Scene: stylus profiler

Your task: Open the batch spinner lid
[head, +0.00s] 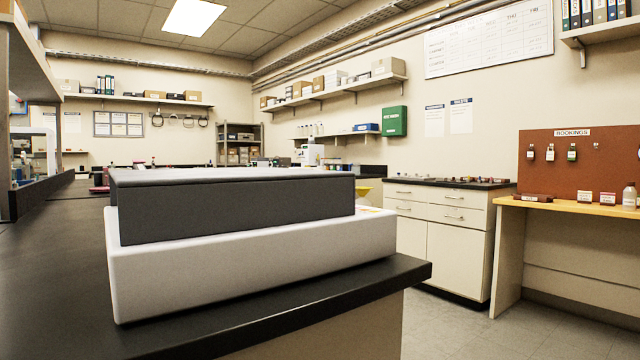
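A low, wide device with a white base (250,255) and a dark grey upper part (240,207) sits near the corner of the black bench. It may be the batch spinner, but I see no label on it. The dark upper part lies flat on the base and looks like a closed lid. Its top shows only as a thin, lighter grey strip. No handle or latch shows on the sides facing me. Neither of my grippers is in view.
The black benchtop (50,260) has free room left of the device, and its edge runs close in front. Small items stand behind the device. A cream cabinet (455,245) and a wooden table (570,206) under a brown board (577,160) stand right, across open floor (480,330).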

